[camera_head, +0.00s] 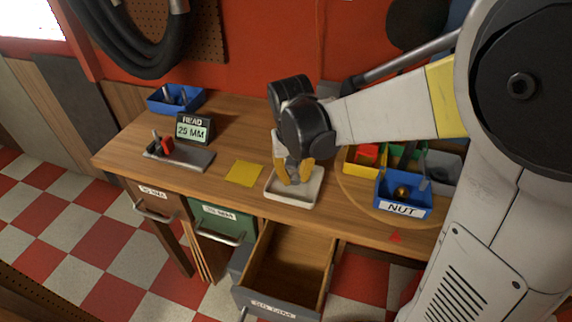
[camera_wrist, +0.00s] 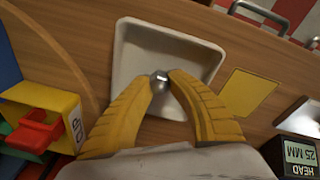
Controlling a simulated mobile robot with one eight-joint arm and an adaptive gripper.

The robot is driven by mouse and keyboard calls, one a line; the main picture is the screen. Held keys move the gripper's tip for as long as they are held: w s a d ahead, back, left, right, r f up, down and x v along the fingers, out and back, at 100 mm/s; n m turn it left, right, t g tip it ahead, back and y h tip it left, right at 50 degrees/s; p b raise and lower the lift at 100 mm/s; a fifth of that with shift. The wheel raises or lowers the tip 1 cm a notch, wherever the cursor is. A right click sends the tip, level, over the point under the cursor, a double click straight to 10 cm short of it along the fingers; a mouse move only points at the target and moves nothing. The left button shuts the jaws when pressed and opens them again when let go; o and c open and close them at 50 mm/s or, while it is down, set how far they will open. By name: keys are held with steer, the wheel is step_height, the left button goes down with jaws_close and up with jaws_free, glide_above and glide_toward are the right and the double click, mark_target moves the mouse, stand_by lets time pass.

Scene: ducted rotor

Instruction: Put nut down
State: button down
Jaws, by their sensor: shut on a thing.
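My gripper (camera_wrist: 160,80) has yellow fingers and is shut on a small silvery nut (camera_wrist: 159,76). It points down over a shallow white tray (camera_wrist: 126,65) on the wooden bench. In the head view my gripper (camera_head: 294,180) is at the tray (camera_head: 300,199), and the nut is hidden there by the fingers. In the wrist view the nut is between the fingertips, over the tray floor. I cannot tell whether it touches the tray.
A yellow square (camera_head: 244,173) lies left of the tray. A display reading "25 MM" (camera_head: 194,129) stands farther left. A blue bin labelled NUT (camera_head: 404,209) sits among other bins on the right. A drawer (camera_head: 283,274) is open below the bench front.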

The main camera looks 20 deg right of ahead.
steer(key=shift+f, duration=0.2)
steer(key=c, duration=1.4)
jaws_free()
steer(key=shift+f, duration=0.15)
steer(key=shift+o, duration=0.2)
step_height(320, 180, up, 12)
steer(key=s+a+p, duration=0.1)
steer(key=p, duration=0.4)
steer(key=s+d+r+n+t+y, duration=0.1)
steer(key=s+r+t, duration=0.1)
steer(key=s+t, duration=0.4)
steer(key=shift+s+r+n, duration=0.3)
steer(key=shift+s+n, duration=0.1)
steer(key=shift+s, duration=2.5)
